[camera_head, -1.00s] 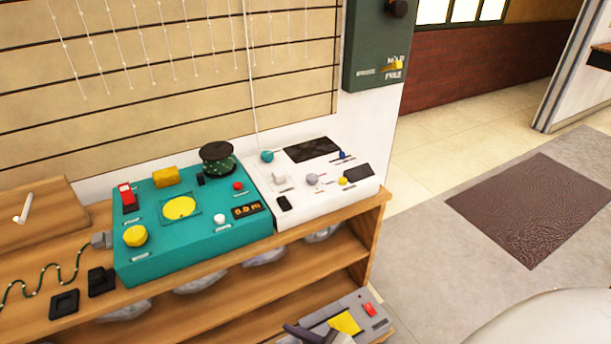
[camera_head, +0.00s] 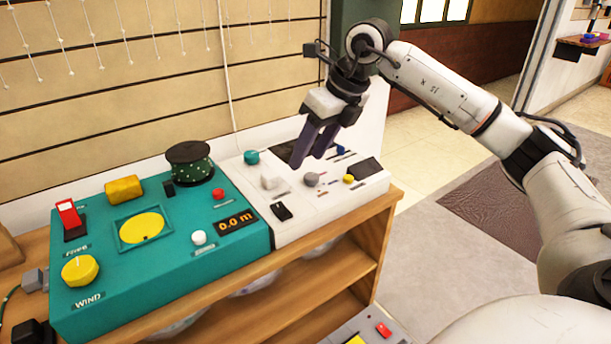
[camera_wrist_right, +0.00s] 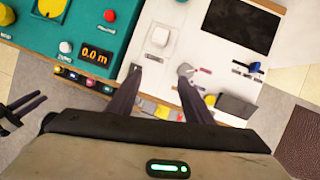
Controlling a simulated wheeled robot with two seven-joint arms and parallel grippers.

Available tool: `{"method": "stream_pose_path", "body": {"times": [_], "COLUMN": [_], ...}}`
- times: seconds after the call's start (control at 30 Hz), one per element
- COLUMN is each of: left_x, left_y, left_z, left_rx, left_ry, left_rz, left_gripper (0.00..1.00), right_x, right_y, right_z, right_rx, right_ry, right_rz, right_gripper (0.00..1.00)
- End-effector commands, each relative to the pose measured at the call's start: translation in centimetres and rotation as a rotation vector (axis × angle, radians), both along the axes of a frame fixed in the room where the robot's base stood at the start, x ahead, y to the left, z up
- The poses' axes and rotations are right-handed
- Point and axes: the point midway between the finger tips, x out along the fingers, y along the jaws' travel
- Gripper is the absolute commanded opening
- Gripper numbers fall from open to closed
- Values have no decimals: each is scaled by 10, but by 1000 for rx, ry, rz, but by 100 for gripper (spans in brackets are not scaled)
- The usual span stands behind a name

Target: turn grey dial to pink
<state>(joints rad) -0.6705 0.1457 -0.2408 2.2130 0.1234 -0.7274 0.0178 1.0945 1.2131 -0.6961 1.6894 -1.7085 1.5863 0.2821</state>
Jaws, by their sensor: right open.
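The grey dial (camera_head: 312,179) is a small round knob on the white panel (camera_head: 286,229), beside the black screen. In the right wrist view the grey dial (camera_wrist_right: 185,69) is at the tip of the right-hand finger; I cannot tell whether they touch. A small pink mark (camera_wrist_right: 204,70) lies just right of it. My right gripper (camera_head: 308,160) is open and empty, pointing down above the panel. In the wrist view its fingertips (camera_wrist_right: 160,72) are spread. Dark prongs at the wrist view's lower left look like my left gripper (camera_wrist_right: 24,108); their opening is unclear.
Close by on the white panel are a white square knob (camera_head: 269,181), a teal knob (camera_head: 251,157), a yellow knob (camera_head: 348,178) and a black switch (camera_head: 281,211). The teal console (camera_head: 170,270) stands to the left. The wooden shelf (camera_head: 385,215) ends at the right.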

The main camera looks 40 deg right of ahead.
Motion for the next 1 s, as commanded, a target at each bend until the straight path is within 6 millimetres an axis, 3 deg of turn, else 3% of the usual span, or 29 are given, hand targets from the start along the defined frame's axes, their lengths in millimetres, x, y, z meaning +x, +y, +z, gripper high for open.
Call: {"method": "stream_pose_path", "body": {"times": [0.03,0.1,0.2,0.7,1.0], "left_x": [0,0,1,6,5], "left_y": [-1,-1,-2,-16,-18], "left_z": [-3,-4,-5,-20,-21], "left_rx": [-2,-4,-4,7,10], "left_ry": [-1,0,3,64,79], "left_rz": [-1,-2,-6,-81,-97], "left_gripper": [31,31,31,31,31], "right_x": [-4,-9,-10,21,28], "right_y": [-20,-37,-46,-44,-44], "right_z": [6,11,9,-67,-79], "right_rx": [-44,-83,-104,-103,-103], "right_ry": [0,6,11,11,10], "right_rz": [-39,-76,-96,-92,-92], "right_gripper": [46,46,46,46,46]}}
